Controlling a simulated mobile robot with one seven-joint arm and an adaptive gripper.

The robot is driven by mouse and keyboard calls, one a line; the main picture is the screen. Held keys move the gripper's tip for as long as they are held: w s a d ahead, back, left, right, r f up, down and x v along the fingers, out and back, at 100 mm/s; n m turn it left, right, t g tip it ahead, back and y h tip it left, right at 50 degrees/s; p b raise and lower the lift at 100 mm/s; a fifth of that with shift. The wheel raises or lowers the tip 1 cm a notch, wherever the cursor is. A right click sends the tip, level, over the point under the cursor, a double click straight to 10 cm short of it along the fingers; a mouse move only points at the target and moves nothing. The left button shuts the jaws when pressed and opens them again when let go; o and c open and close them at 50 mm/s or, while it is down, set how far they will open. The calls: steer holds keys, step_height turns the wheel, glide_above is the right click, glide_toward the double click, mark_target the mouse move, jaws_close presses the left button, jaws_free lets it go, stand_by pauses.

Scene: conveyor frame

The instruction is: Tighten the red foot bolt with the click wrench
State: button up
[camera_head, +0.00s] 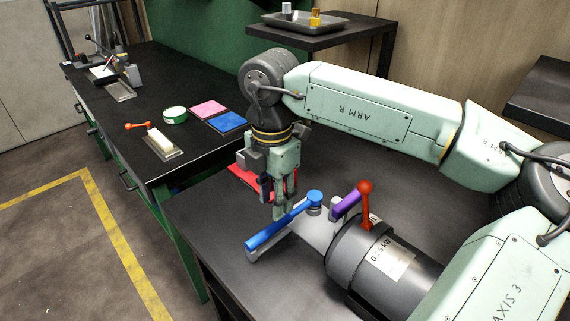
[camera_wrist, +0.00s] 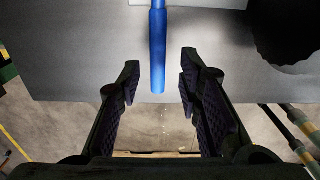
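A blue wrench (camera_head: 277,226), likely the click wrench, lies slanted, its round head at the upper right on a grey cylindrical piece (camera_head: 314,209). My gripper (camera_head: 284,212) points down at the handle's middle in the head view. In the wrist view my gripper (camera_wrist: 160,78) is open, with the blue handle (camera_wrist: 157,50) ending between the fingers and gaps on both sides. I cannot tell its depth. A red ball-ended lever (camera_head: 366,205) stands by the dark motor (camera_head: 350,251). I cannot make out a red foot bolt for certain.
A purple bar (camera_head: 347,204) leans beside the motor. The left bench (camera_head: 150,90) holds pink and blue pads, green tape and tools. A raised shelf (camera_head: 312,38) carries a tray.

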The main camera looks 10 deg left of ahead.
mark_target(277, 222)
steer(key=shift+w+d, duration=0.2)
steer(key=shift+w, duration=0.4)
steer(key=shift+s+f+b, duration=0.25)
steer(key=shift+f+b, duration=0.25)
steer(key=shift+f, duration=0.25)
step_height(277, 222, down, 6)
steer(key=b, duration=0.3)
steer(key=shift+w+f, duration=0.1)
steer(key=shift+f, duration=0.1)
steer(key=shift+c, duration=0.3)
steer(key=shift+r, duration=0.1)
jaws_close()
steer(key=shift+r, duration=0.15)
steer(key=shift+r+p, duration=1.3)
steer(key=shift+r, duration=1.15)
steer(key=shift+f, duration=0.1)
